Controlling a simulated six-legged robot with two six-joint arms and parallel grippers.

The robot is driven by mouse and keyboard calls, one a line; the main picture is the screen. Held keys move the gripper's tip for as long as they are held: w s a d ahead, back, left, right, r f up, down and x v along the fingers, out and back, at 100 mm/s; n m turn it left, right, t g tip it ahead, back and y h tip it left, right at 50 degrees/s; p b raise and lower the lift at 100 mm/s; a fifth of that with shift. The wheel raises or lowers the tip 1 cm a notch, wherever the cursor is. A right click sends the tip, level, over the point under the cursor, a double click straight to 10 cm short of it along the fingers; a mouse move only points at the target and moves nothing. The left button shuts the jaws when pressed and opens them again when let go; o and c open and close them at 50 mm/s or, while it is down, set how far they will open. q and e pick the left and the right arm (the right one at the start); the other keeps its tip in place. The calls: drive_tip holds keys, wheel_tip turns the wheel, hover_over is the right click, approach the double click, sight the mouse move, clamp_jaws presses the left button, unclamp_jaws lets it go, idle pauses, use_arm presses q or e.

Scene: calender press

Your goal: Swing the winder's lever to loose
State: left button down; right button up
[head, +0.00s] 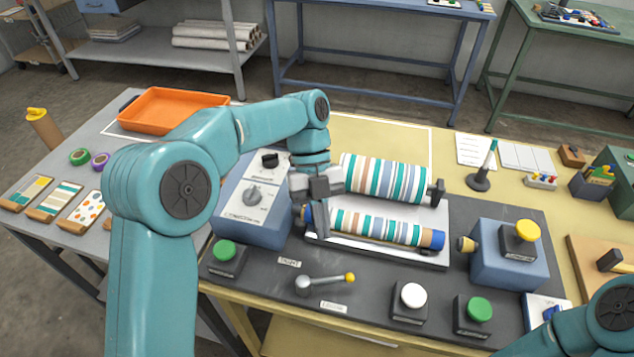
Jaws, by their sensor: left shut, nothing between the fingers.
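The winder's lever (327,281) lies on the dark mat at the front, with a silver hub at its left end and a yellow knob (350,277) pointing right. A small label (289,262) sits behind and left of the hub, and another label (333,306) sits in front of the lever. Their print is too small to read surely. My left gripper (322,232) is shut and empty, pointing down at the left end of the striped rolls, behind the lever and apart from it. My right gripper is out of view; only part of its arm shows at bottom right.
Two striped rolls (385,178) lie in the press tray (437,205). A blue control box (240,215) stands left of the gripper. Green (224,250) and white (412,296) push buttons flank the lever. A blue box with a yellow button (526,230) stands right.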

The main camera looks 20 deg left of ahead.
use_arm(q)
drive_tip(key=d+p+v, duration=0.1)
drive_tip(key=v, duration=0.5)
drive_tip(key=shift+r, duration=0.35)
drive_tip(key=shift+a, duration=0.15)
